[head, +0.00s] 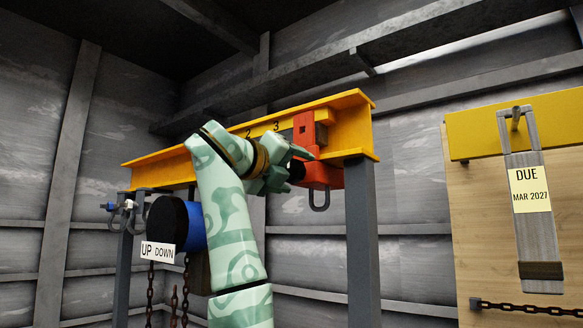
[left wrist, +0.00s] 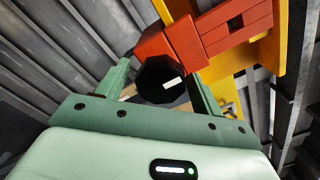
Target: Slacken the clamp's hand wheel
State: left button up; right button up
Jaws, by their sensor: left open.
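The red clamp (head: 328,176) sits on the right end of the yellow beam (head: 348,128), with a grey shackle (head: 319,201) hanging under it. Its black hand wheel (head: 297,171) faces left toward my left gripper (head: 291,170) and is partly hidden by it. In the left wrist view the hand wheel (left wrist: 158,82) is many-sided with a white mark, in front of the red clamp body (left wrist: 220,40). My left gripper (left wrist: 160,80) is open, with one green finger on each side of the wheel. I cannot tell whether the fingers touch it. My right gripper is not in view.
A blue and black hoist motor (head: 169,223) with an UP DOWN label (head: 157,252) and chains hangs left of my arm. A grey post (head: 362,240) stands under the beam's right end. A wooden board (head: 474,230) with a tagged strap (head: 532,225) is at right.

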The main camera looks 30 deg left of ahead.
pick_arm(q)
jog(key=c, duration=1)
jog(key=shift+n, duration=0.3)
